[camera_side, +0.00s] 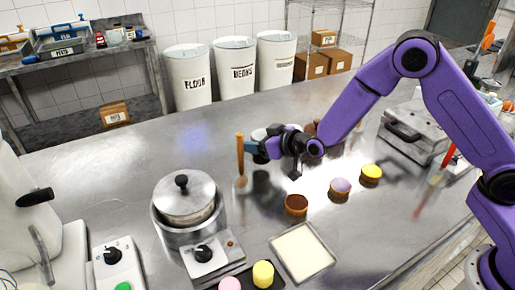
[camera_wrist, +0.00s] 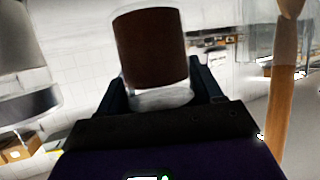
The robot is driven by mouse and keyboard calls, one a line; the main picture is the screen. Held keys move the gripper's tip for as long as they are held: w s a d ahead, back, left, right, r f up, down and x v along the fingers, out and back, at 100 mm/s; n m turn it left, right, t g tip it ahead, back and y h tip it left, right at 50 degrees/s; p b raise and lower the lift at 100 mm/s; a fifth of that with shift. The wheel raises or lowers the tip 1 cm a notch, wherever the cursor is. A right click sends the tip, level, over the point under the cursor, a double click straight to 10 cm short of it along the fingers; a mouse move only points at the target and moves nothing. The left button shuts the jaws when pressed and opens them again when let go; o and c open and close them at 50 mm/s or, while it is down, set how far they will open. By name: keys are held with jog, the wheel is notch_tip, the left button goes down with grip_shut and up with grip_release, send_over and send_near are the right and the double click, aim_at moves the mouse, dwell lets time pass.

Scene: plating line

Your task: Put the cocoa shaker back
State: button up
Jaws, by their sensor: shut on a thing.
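The cocoa shaker (camera_wrist: 152,48), a clear cylinder filled with dark brown powder, is between the two fingers of my gripper (camera_wrist: 160,90) in the wrist view. The fingers are shut on its clear end. The wrist view looks upside down, with the shaker's brown part toward the top of the picture. In the side view my gripper (camera_side: 260,149) is above the steel counter, just right of a wooden-handled tool (camera_side: 240,156). There the shaker is small and mostly hidden by the gripper.
A lidded pot (camera_side: 184,198) on a burner stands at front left. Topped cakes (camera_side: 340,188) stand in a row to the right. A pale square tray (camera_side: 302,252) lies in front. A brown thing (camera_side: 311,128) is partly hidden behind my arm. The back-left counter is clear.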

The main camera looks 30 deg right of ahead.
jog(key=shift+f, duration=1.25)
jog(key=shift+f, duration=0.1)
jog(key=o, duration=1.2)
jog(key=shift+f, duration=0.1)
